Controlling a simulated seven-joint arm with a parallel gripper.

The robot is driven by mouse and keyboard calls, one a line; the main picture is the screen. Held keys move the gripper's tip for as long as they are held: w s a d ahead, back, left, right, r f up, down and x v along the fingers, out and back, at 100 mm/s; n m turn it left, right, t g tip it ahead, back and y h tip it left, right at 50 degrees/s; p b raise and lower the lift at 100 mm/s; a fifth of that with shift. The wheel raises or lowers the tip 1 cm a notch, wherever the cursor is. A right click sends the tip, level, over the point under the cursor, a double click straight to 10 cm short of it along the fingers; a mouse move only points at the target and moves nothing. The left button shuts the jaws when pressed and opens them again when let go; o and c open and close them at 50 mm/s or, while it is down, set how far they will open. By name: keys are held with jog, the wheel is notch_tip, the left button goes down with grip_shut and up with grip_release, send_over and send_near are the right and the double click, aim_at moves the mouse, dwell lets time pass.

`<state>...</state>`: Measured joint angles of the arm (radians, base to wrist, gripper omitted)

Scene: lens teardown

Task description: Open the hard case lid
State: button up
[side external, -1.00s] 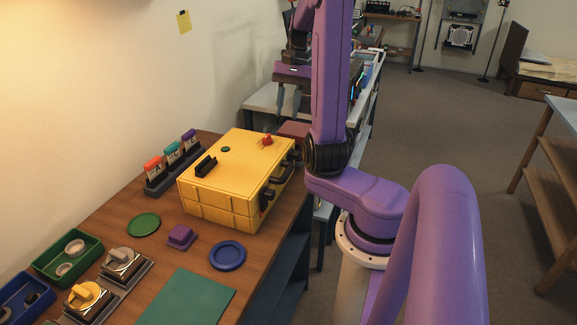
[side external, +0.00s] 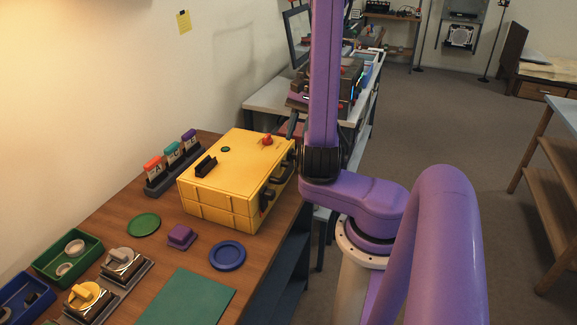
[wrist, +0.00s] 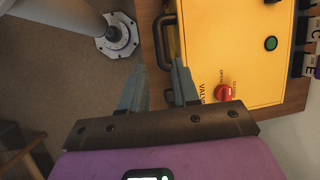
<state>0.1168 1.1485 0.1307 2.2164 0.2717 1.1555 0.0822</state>
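The yellow hard case (side external: 226,178) stands on the wooden bench with its lid shut. A dark handle and latches (side external: 267,197) line its right side. On the lid are a red valve knob (side external: 266,140), a green button (side external: 225,149) and a black block (side external: 205,166). In the wrist view, the case (wrist: 262,68), its dark handle (wrist: 163,38) and the red knob (wrist: 223,92) show. My gripper (wrist: 160,66) is open, its fingers apart near the handle's end at the case's edge. I cannot tell whether they touch it.
A rack of lettered cards (side external: 172,160) stands behind the case by the wall. A green disc (side external: 144,225), a purple block (side external: 180,237) and a blue ring (side external: 227,256) lie on the bench (side external: 117,208) at left.

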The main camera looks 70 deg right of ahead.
aim_at(287, 171)
jog(key=x, duration=0.9)
jog(key=shift+a+f, duration=0.15)
jog(key=shift+f, duration=0.1)
grip_shut()
